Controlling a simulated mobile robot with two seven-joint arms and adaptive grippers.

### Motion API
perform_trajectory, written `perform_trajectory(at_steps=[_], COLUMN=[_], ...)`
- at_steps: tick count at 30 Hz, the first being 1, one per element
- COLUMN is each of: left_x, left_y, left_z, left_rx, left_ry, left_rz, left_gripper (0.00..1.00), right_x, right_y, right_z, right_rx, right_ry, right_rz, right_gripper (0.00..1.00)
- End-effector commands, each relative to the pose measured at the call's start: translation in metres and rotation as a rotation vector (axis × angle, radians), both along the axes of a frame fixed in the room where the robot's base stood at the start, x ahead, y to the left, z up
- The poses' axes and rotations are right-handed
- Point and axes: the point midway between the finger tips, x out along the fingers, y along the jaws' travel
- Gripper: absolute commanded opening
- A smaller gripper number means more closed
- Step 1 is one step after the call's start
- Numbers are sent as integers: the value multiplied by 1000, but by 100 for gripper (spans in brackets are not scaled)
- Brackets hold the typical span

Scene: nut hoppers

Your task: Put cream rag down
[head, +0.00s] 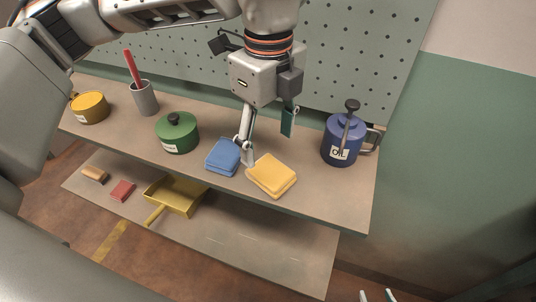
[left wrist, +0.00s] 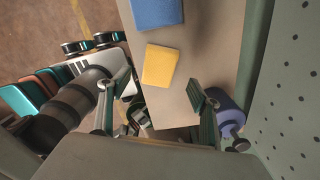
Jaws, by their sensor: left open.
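The cream rag (head: 271,175), a folded yellow-cream cloth, lies flat on the upper shelf near its front edge. It also shows in the left wrist view (left wrist: 160,66). My left gripper (head: 268,141) is open and empty, pointing down above the shelf just behind the rag. Its two fingers stand wide apart in the left wrist view (left wrist: 153,100), with the rag beyond them and nothing between them. My right gripper (head: 377,296) shows only its fingertips at the bottom edge of the head view, apart and with nothing seen between them.
A folded blue cloth (head: 223,156) lies left of the rag. A blue oil can (head: 341,140) stands to the right. A green pot (head: 177,133), grey cup (head: 145,99) and yellow pot (head: 89,107) stand left. A yellow dustpan (head: 175,196) lies on the lower shelf (head: 255,243). A pegboard (head: 340,60) rises behind.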

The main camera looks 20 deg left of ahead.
Motion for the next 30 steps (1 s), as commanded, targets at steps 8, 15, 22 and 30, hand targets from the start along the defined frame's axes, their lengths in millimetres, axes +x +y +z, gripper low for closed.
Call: perform_trajectory(at_steps=[8, 15, 22, 30], left_x=[0, 0, 0, -2], left_y=[0, 0, 0, 0], left_z=[42, 50, 50, 70], left_rx=[2, 1, 1, 1], left_ry=[-1, 2, 2, -15], left_rz=[0, 0, 0, 0], left_gripper=[63, 63, 63, 63], right_x=[0, -2, -2, 2], right_y=[1, 1, 1, 1], right_z=[1, 0, 0, 17], right_rx=[3, 3, 3, 1], right_ry=[0, 3, 4, -7], right_rz=[1, 0, 0, 1], right_gripper=[40, 40, 40, 40])
